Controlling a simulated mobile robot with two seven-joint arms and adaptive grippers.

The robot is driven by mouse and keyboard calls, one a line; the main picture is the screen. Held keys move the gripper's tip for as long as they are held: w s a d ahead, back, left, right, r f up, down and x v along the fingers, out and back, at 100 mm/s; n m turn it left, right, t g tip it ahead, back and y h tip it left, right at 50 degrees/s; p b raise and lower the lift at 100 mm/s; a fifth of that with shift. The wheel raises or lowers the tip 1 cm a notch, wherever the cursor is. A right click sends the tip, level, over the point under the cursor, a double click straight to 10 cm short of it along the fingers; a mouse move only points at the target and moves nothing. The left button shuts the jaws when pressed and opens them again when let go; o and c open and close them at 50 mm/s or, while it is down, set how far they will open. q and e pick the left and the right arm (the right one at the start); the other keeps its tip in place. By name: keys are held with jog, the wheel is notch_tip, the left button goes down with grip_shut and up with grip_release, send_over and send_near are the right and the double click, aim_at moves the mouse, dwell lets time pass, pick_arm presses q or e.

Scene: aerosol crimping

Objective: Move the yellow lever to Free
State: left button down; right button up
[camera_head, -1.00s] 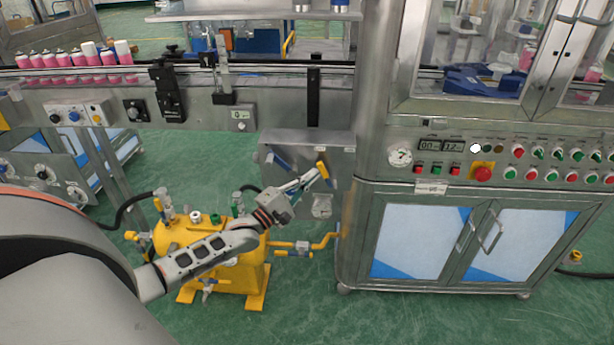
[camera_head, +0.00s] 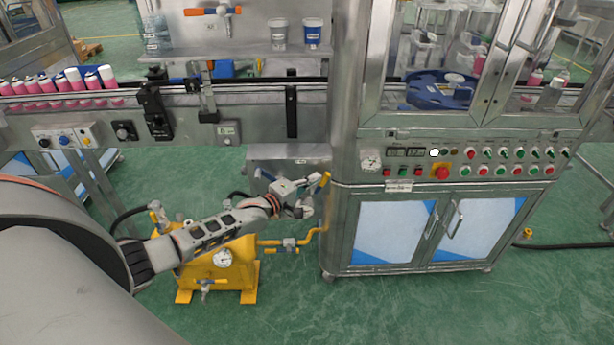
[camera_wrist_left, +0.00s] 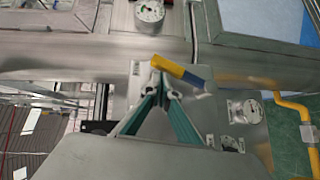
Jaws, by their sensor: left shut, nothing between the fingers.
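The yellow lever (camera_head: 325,181) is on the grey panel below the conveyor, left of the machine cabinet, and its upper end slants right. In the left wrist view a yellow lever (camera_wrist_left: 172,67) with a blue section lies slanted just beyond the fingertips. My left gripper (camera_head: 312,187) comes in from the left, right beside the lever. In the left wrist view the teal-padded fingers of the gripper (camera_wrist_left: 164,88) meet at their tips, with nothing between them. They are close to the lever; I cannot tell if they touch it. The "Free" marking is not readable. My right gripper is not in view.
A yellow pump unit (camera_head: 235,268) with a gauge stands on the floor below my arm, its yellow pipe (camera_head: 312,238) running to the cabinet (camera_head: 390,235). The conveyor (camera_head: 215,115) passes above. Green floor is free in front of the cabinet.

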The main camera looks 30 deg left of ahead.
pick_arm(q)
jog(key=shift+w+d, duration=0.25)
jog(key=shift+d, duration=0.1)
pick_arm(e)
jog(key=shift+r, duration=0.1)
pick_arm(q)
jog(key=shift+d, duration=0.15)
jog(key=shift+r, duration=0.1)
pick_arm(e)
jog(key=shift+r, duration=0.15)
